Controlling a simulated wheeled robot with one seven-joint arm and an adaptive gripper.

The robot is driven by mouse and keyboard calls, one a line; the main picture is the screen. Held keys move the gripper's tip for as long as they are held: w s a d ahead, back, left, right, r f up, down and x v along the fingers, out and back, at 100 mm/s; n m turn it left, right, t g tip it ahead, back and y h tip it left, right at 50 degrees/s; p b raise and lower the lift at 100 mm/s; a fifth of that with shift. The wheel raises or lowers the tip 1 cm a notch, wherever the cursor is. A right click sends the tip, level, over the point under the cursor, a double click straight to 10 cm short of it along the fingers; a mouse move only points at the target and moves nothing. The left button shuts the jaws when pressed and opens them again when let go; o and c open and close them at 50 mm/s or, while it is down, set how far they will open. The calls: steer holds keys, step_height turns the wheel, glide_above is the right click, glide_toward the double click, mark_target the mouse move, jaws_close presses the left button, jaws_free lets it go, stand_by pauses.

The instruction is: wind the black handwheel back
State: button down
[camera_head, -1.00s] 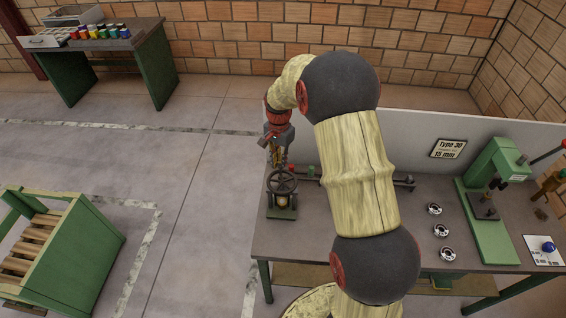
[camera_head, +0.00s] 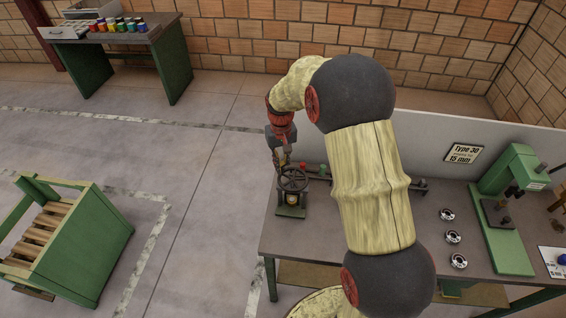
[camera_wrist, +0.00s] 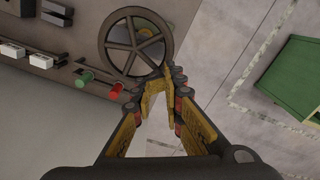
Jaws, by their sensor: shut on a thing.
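The black handwheel (camera_head: 293,179) is a spoked wheel on a small green stand at the left end of the workbench. In the wrist view the wheel (camera_wrist: 134,47) fills the upper middle. My gripper (camera_head: 281,161) reaches down to the wheel's far left edge. In the wrist view my gripper (camera_wrist: 157,79) has its yellow-padded fingers closed together at the wheel's near rim. It is shut on the handwheel there; the exact contact is partly hidden by the fingers.
A red knob (camera_wrist: 115,89) and a green knob (camera_wrist: 85,77) sit close beside the wheel. The workbench (camera_head: 345,240) also carries several metal rings and a green press (camera_head: 508,220). A green rack (camera_head: 85,250) stands on the floor at left, with open floor between.

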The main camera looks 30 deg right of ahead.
mark_target(283, 185)
steer(key=n, duration=0.1)
steer(key=s+n, duration=0.1)
steer(key=n, duration=0.1)
steer(key=s+a+n, duration=0.1)
steer(key=shift+a+f+n, duration=0.1)
steer(key=shift+f+n, duration=0.2)
steer(key=n, duration=0.1)
steer(key=s+n, duration=0.1)
steer(key=n, duration=0.1)
steer(key=shift+s+a+n+b, duration=0.15)
steer(key=shift+a+n+b, duration=0.05)
steer(key=shift+n+b, duration=0.1)
steer(key=n, duration=0.1)
steer(key=s+n, duration=0.1)
steer(key=n, duration=0.2)
steer(key=shift+s+r, duration=0.1)
steer(key=shift+s, duration=0.2)
steer(key=shift+s+d+r+n, duration=0.1)
steer(key=shift+s+n, duration=0.15)
steer(key=shift+n, duration=0.6)
steer(key=shift+s+d+n, duration=0.1)
steer(key=shift+s+n, duration=0.1)
steer(key=shift+n, duration=0.65)
steer(key=c, duration=2)
jaws_free()
steer(key=shift+w+d, duration=0.1)
steer(key=shift+c, duration=0.2)
steer(key=shift+o, duration=1.2)
steer(key=shift+r, duration=0.1)
steer(key=shift+o, duration=0.3)
